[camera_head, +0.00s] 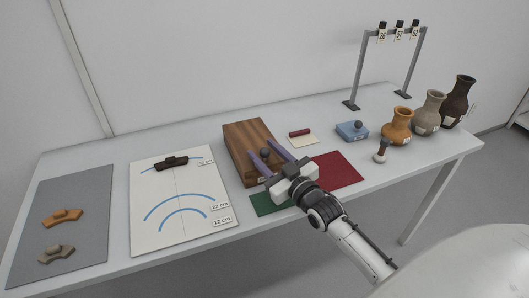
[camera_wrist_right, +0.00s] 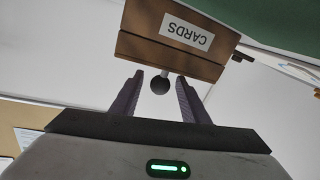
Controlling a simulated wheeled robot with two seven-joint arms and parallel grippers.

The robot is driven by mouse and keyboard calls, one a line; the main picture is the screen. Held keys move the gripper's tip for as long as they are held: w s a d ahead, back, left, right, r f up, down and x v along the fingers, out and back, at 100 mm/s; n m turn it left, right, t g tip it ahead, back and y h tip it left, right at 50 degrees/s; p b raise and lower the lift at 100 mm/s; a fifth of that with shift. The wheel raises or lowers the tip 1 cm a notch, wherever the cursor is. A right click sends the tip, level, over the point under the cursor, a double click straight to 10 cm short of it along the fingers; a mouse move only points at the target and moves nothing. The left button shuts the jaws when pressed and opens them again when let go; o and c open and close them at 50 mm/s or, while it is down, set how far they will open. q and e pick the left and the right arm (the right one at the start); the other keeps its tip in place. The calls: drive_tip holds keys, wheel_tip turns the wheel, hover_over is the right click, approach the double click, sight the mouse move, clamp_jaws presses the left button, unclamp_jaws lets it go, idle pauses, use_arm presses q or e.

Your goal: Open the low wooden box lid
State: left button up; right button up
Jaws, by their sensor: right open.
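The low wooden box (camera_head: 241,138) stands on the table, and its brown lid looks shut. A dark round knob (camera_head: 265,152) shows on it. In the right wrist view the box (camera_wrist_right: 172,43) appears upside down with a white CARDS label, and the knob (camera_wrist_right: 160,85) lies between the two finger ends. My right gripper (camera_head: 264,149) is open, with its purple fingers either side of the knob, apart from it in the wrist view (camera_wrist_right: 160,82). Whether the knob is deep between the fingers is hard to tell. My left gripper is not in view.
A green mat (camera_head: 268,204) and a red mat (camera_head: 338,171) lie by my right arm. A blue box (camera_head: 351,133), a small knobbed tool (camera_head: 381,151) and vases stand right. A white arc sheet (camera_head: 178,221) and a grey mat with sherds (camera_head: 88,214) lie left.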

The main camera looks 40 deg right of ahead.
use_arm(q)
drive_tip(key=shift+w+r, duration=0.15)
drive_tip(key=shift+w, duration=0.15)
use_arm(e)
drive_tip(key=shift+w, duration=0.2)
drive_tip(key=shift+c, duration=0.3)
